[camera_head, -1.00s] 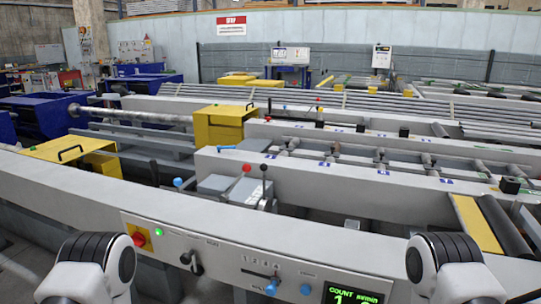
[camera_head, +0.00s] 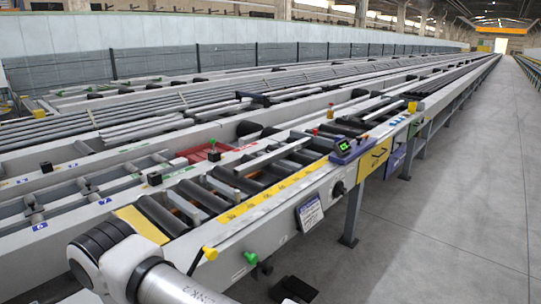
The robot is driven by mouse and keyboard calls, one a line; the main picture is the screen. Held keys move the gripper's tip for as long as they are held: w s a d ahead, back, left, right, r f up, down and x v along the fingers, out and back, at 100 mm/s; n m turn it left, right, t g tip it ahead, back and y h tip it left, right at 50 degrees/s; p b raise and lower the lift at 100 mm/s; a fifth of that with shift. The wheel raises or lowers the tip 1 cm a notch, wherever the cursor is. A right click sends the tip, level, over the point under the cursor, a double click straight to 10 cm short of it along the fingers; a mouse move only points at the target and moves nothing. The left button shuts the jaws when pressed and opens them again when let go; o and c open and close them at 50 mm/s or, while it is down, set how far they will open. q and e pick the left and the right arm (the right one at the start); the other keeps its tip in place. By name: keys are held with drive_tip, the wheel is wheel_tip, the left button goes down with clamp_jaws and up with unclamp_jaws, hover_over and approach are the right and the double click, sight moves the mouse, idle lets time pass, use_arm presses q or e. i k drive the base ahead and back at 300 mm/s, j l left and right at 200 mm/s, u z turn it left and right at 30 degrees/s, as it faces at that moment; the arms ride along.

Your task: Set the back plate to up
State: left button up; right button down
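I cannot pick out for certain which part is the back plate. On the near side of the runout table (camera_head: 285,215), a yellow-knobbed lever (camera_head: 209,253) and a green knob (camera_head: 251,258) stick out at the front. A red plate (camera_head: 190,156) lies farther back among the rails, with a small black block on it. My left gripper is out of view.
A yellow scale strip (camera_head: 270,194) runs beside dark rollers (camera_head: 205,195). A small digital display (camera_head: 350,148), a black dial (camera_head: 338,189) and a hanging label sheet (camera_head: 310,213) are on the near side. The grey floor (camera_head: 450,210) on the right is clear.

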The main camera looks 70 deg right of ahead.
sight(148, 231)
drive_tip(key=z, duration=1.7)
